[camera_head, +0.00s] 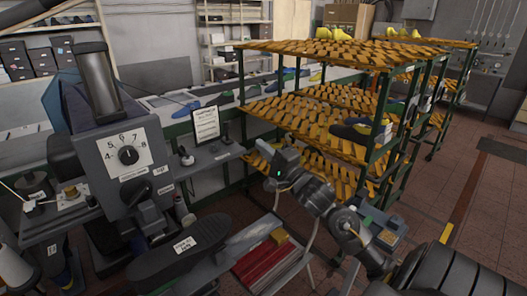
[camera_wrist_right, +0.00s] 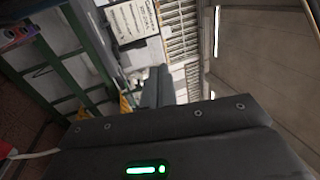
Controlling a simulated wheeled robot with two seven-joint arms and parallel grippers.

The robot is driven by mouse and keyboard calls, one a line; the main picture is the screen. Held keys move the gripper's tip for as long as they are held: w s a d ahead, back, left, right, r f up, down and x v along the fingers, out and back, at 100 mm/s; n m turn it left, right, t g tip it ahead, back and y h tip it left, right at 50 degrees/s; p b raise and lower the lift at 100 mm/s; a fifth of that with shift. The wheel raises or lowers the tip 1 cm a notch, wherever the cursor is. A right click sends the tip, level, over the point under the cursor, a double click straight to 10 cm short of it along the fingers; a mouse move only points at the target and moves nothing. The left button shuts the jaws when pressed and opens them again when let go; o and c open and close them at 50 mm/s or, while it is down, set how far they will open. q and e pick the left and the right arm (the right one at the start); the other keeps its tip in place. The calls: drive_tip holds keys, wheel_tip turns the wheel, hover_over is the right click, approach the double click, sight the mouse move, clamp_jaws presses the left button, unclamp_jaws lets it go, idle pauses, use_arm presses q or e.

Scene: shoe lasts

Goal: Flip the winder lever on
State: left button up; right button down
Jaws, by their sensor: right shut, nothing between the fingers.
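A grey machine (camera_head: 125,150) with a numbered dial (camera_head: 128,155) stands at the left in the head view. Small labelled controls sit on and beside it; their labels are too small to read, so I cannot tell which is the winder lever. A small knobbed part (camera_head: 186,157) stands on the grey ledge right of the machine. My right gripper (camera_head: 284,158) is in front of the shoe racks, right of this ledge and apart from it. In the right wrist view its fingers (camera_wrist_right: 157,88) are together, with nothing between them. My left gripper is out of view.
A sign (camera_head: 206,124) stands on the ledge and also shows in the right wrist view (camera_wrist_right: 130,22). Racks with orange slatted shelves (camera_head: 310,108) fill the middle and right. A tray with red material (camera_head: 268,264) lies below my right arm. Floor is free at far right.

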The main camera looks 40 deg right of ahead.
drive_tip(key=shift+w+a, duration=0.1)
drive_tip(key=shift+w, duration=0.1)
drive_tip(key=s+a+f+n+g+b, duration=0.1)
drive_tip(key=s+a+f+n+g, duration=0.3)
drive_tip(key=f, duration=1.5)
drive_tip(key=s+a+f+n+g+b, duration=0.1)
drive_tip(key=s+f+n+g, duration=0.4)
drive_tip(key=f, duration=1.4)
drive_tip(key=s+a+f+n+g+b, duration=0.1)
drive_tip(key=s+a+f+n+g, duration=0.3)
drive_tip(key=f, duration=1.5)
drive_tip(key=s+a+f+n+g+b, duration=0.2)
drive_tip(key=s+f+n+g+b, duration=0.15)
drive_tip(key=s+f, duration=1.45)
drive_tip(key=s+a+f+n+g, duration=0.1)
drive_tip(key=s+f+n+g, duration=0.1)
drive_tip(key=s+f, duration=0.3)
drive_tip(key=s+a+f+n+g, duration=0.1)
drive_tip(key=s+f, duration=0.4)
drive_tip(key=s, duration=0.5)
drive_tip(key=shift+a+n+g, duration=0.35)
drive_tip(key=shift+a+n, duration=0.1)
drive_tip(key=shift+a, duration=0.35)
